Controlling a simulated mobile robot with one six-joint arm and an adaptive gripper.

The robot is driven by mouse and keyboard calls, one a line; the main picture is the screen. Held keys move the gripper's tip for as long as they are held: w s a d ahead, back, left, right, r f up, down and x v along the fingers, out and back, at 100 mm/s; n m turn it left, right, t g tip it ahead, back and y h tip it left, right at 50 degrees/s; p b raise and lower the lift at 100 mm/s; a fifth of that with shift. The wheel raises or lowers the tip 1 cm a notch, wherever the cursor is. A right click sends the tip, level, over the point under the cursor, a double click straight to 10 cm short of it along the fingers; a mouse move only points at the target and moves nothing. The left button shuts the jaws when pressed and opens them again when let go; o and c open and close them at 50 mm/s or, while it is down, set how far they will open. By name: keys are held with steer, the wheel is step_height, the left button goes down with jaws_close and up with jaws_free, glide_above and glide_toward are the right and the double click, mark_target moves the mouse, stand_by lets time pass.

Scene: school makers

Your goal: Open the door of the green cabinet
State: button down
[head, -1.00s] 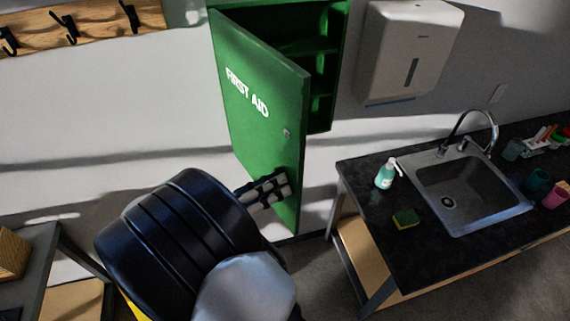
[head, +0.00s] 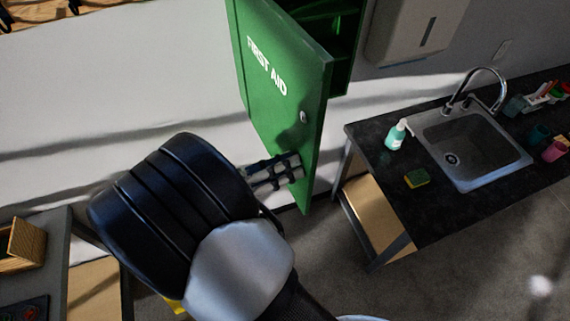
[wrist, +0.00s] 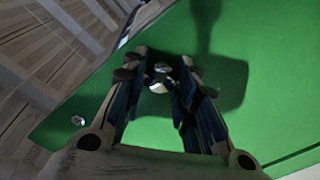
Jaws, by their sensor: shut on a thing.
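The green cabinet (head: 354,50) hangs on the wall in the head view, cut off at the top. Its door (head: 270,105), lettered FIRST AID, stands ajar with its free edge swung out toward me. Part of the shelved inside shows to the right of it. A small metal lock (head: 303,116) sits near the free edge. My gripper (head: 290,170) is at the door's outer face, low near the free edge. In the wrist view my gripper (wrist: 158,78) is shut on a small shiny handle (wrist: 158,88) against the green door (wrist: 245,45). The fingers partly hide the handle.
A dark counter (head: 440,215) with a sink (head: 470,155), soap bottle (head: 396,135) and sponge (head: 417,178) stands to the right. A paper dispenser (head: 415,30) hangs right of the cabinet. A grey table (head: 55,240) is at lower left. Floor is open at lower right.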

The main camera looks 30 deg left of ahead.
steer(key=c, duration=1.2)
jaws_free()
steer(key=shift+c, duration=0.2)
steer(key=v, duration=1.2)
